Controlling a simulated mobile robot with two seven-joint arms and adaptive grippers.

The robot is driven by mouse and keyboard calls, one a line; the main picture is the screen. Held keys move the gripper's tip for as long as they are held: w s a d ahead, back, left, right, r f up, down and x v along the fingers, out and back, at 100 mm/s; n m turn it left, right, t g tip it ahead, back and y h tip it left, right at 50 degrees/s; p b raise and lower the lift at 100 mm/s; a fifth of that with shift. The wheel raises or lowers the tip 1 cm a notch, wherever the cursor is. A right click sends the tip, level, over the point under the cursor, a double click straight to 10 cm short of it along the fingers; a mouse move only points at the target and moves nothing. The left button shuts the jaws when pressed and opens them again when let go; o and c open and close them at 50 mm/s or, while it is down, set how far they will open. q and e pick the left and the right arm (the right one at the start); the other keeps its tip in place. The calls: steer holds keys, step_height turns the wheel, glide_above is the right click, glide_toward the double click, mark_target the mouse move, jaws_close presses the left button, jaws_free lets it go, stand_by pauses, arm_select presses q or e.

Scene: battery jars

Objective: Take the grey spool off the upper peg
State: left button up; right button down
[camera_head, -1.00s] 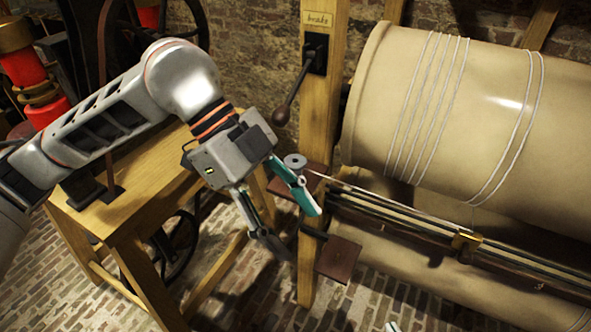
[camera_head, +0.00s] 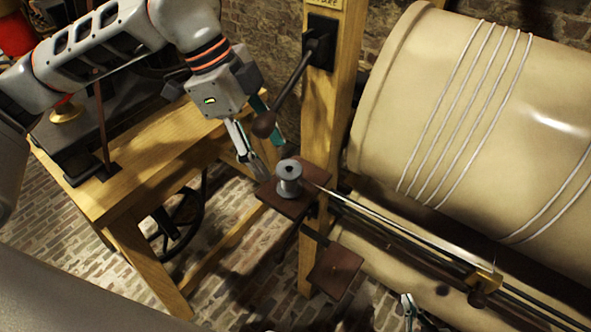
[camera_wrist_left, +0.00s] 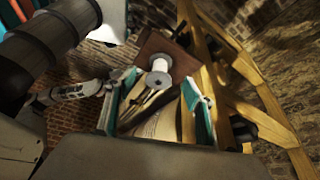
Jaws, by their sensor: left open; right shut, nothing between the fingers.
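The grey spool (camera_head: 289,178) stands upright on the upper brown shelf (camera_head: 312,181) of the wooden post; the peg under it is hidden. In the left wrist view the spool (camera_wrist_left: 159,78) shows beyond and between my fingers, with the brown shelf behind it. My left gripper (camera_head: 270,158) is open and empty, just above and left of the spool in the head view, apart from it. My right gripper (camera_head: 409,308) shows only partly at the bottom edge, shut and empty.
A lower brown shelf (camera_head: 335,272) juts from the post. A dark lever with a round knob (camera_head: 264,125) hangs close to my left gripper. A large tan drum (camera_head: 450,110) and a rail (camera_head: 400,232) lie right. A wooden table (camera_head: 150,170) stands left.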

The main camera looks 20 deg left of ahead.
mark_target(278, 167)
arm_select(q)
steer(key=p+x, duration=0.1)
steer(key=x, duration=0.5)
steer(key=shift+d+f, duration=0.25)
steer(key=c, duration=1)
